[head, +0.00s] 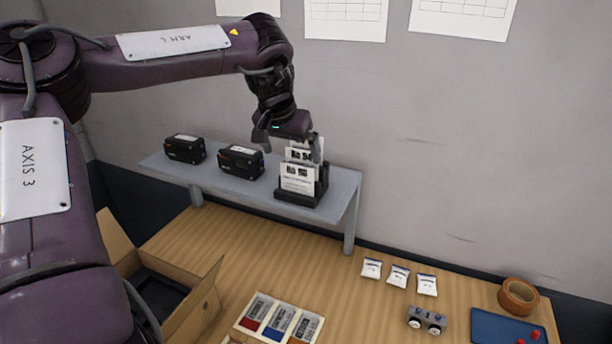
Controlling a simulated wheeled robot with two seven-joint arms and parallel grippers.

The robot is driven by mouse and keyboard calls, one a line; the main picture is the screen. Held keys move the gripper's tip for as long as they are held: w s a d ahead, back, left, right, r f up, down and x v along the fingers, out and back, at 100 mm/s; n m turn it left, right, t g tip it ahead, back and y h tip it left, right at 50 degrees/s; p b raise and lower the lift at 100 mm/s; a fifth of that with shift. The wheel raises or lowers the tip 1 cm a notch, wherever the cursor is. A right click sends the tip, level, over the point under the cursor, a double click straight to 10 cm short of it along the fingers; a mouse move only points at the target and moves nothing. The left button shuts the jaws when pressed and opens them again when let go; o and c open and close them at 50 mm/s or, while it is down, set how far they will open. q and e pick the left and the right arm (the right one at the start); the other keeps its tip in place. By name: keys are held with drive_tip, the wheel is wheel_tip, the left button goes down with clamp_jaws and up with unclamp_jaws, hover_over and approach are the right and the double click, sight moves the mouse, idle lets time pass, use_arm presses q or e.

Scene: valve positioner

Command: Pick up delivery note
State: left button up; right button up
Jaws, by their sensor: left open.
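Delivery notes (298,179), white sheets with black print, stand upright in a black holder (303,194) at the right end of the grey shelf. My left gripper (290,148) is open over the top of the holder. One finger is left of the notes and the other is at their right upper edge. The gripper's body hides part of the rear notes, and I cannot tell whether a finger touches the paper. My right gripper is not in the view.
Two black boxed devices (241,162) (185,149) stand on the grey shelf (340,190) left of the holder. Below on the wooden table are an open cardboard box (205,300), a card tray (279,319), white packets (398,275), a metal part (427,319), tape (518,296) and a blue tray (500,325).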

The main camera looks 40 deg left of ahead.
sight(297, 167)
use_arm(q)
drive_tip(key=shift+w+a+f+p, duration=0.1)
drive_tip(key=shift+f+p, duration=0.4)
drive_tip(key=shift+f, duration=0.25)
drive_tip(key=p+x, duration=0.2)
drive_tip(key=x, duration=0.3)
drive_tip(key=shift+w+d+p, duration=0.25)
drive_tip(key=shift+p, duration=0.15)
drive_tip(key=shift+c, duration=2.4)
drive_tip(key=c, duration=0.4)
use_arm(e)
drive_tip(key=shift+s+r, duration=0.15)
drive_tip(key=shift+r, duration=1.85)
use_arm(q)
drive_tip(key=shift+c, duration=0.2)
